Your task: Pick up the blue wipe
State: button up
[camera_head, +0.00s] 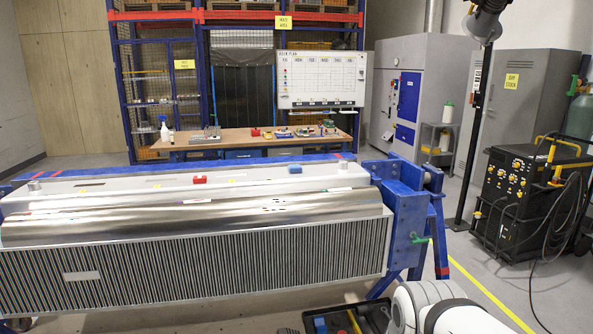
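A small blue item (295,169), which looks like the blue wipe, lies on the flat top of the long workpiece (110,186) held in the blue rotary jig (403,215). It is near the right end of the workpiece. A small red item (200,180) lies on the same surface to its left. A white rounded part of my arm shows at the bottom right. My gripper is not in view, so its state is hidden.
A black tray (375,318) with a blue item stands at the bottom, beside my arm. Behind the jig is a wooden workbench (235,141) with tools. A black welding machine (515,195) stands at the right. The floor between jig and machine is mostly clear.

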aim_at(292, 168)
jog(key=u, duration=0.05)
jog(key=i, duration=1.65)
jog(key=z, duration=0.05)
